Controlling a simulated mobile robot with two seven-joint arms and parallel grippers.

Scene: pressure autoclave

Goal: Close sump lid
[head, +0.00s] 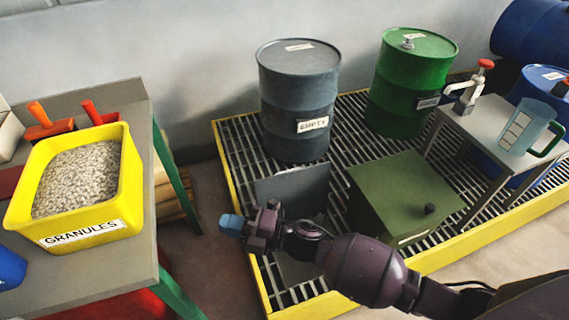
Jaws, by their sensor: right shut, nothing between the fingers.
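A flat grey panel (293,188), which looks like the sump lid, stands raised and tilted from the grating in front of the grey drum. Its lower part is hidden behind my right arm. A darker grey flat area (300,268) shows below the arm; I cannot tell whether it is part of the sump. My right gripper (231,225), with blue fingertips, reaches in from the right. It is shut and empty, to the left of and a little below the panel in the picture. I cannot tell whether they touch. My left gripper is not in view.
A yellow-rimmed spill grating (232,160) carries a grey drum (298,95), a green drum (412,80), a green box (405,190) with a black knob and a small table (490,130). A left-hand bench (150,215) holds a yellow granules bin (125,195). Floor shows between them.

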